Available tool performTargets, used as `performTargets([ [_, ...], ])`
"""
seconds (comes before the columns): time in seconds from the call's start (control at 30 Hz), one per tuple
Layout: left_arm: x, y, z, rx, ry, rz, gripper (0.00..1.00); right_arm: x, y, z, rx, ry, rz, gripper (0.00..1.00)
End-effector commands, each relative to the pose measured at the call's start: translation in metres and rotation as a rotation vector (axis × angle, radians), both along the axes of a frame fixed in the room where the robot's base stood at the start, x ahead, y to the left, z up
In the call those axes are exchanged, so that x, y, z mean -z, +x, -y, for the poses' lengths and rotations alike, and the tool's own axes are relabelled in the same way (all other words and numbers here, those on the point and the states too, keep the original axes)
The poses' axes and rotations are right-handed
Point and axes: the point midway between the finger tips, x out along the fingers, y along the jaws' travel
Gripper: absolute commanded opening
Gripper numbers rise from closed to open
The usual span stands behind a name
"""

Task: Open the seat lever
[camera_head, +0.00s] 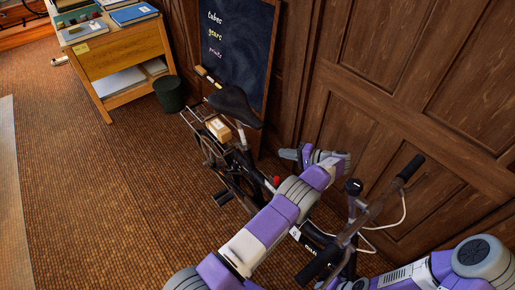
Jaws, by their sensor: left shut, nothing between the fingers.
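A bicycle stands by the wooden wall, with a black saddle (233,104) on a seat post (241,136). I cannot make out the seat lever clearly at this size. A small red part (276,181) shows lower on the bicycle, beside my left arm; I cannot tell what it is. My left arm reaches up across the bicycle frame. Its gripper (286,154) points left, to the right of the seat post and apart from it. It is shut and empty. My right arm shows at the bottom right, but its gripper is not in view.
The handlebar (362,218) and a white cable (398,220) lie right of my left arm. A rear rack holds a cardboard box (218,129). A chalkboard (237,45) leans behind the saddle. A bin (170,94) and wooden desk (120,62) stand left. The carpet at left is clear.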

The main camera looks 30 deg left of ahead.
Motion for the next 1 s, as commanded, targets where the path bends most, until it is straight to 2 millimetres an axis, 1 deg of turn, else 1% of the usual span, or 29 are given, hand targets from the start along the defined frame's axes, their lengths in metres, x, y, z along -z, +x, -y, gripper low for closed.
performTargets([
  [0.2, 0.0, 0.0, -0.001, 0.0, -0.001, -0.001, 0.0, 0.0, 0.0, 0.0, 0.0, 0.0, -0.001, 0.43],
  [0.33, 0.003, 0.0, -0.01, -0.002, -0.002, -0.002, 0.0, 0.0, 0.0, 0.0, 0.0, 0.0, 0.0, 0.43],
  [0.47, 0.009, -0.002, -0.03, -0.003, -0.002, -0.004, 0.0, 0.0, 0.0, 0.0, 0.0, 0.0, 0.0, 0.43],
  [0.8, 0.031, -0.007, -0.102, -0.005, -0.003, -0.003, 0.0, 0.008, 0.0, 0.0, 0.0, 0.0, 0.0, 0.43],
  [0.83, 0.029, -0.009, -0.101, 0.0, -0.003, -0.003, 0.0, 0.006, 0.0, 0.0, 0.0, 0.0, 0.0, 0.43],
  [1.0, 0.03, -0.021, -0.111, 0.0, -0.003, -0.003, 0.0, 0.004, 0.0, 0.0, 0.0, 0.0, 0.0, 0.43],
])
